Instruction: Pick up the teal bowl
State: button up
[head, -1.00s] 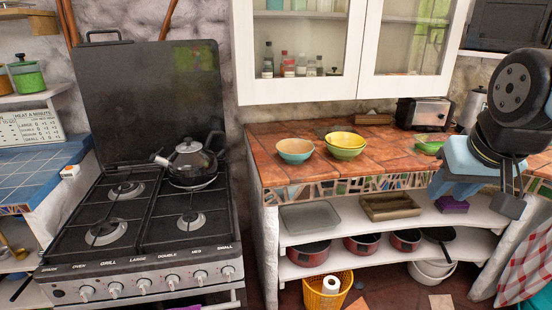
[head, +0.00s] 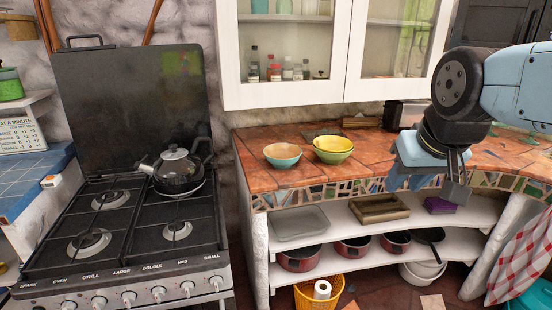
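The teal bowl (head: 283,157), with an orange-tan inside, stands upright on the tiled counter near its left front part. Yellow-green bowls (head: 333,152), seemingly stacked, stand just right of it, close by. My gripper (head: 455,192) hangs at the right, in front of the counter's mosaic edge, pointing down. It is well to the right of the teal bowl and apart from it. Its fingers are dark and seen nearly edge-on, so I cannot tell how far apart they are. Nothing shows held in it.
A stove (head: 130,235) with a kettle (head: 175,170) stands left of the counter (head: 385,150). White cabinets (head: 290,95) hang above. A toaster (head: 398,114) sits partly behind my arm. Shelves below hold trays and pans. Counter right of the bowls is clear.

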aim_at(283, 158)
jog(key=i, duration=0.85)
jog(key=z, duration=0.05)
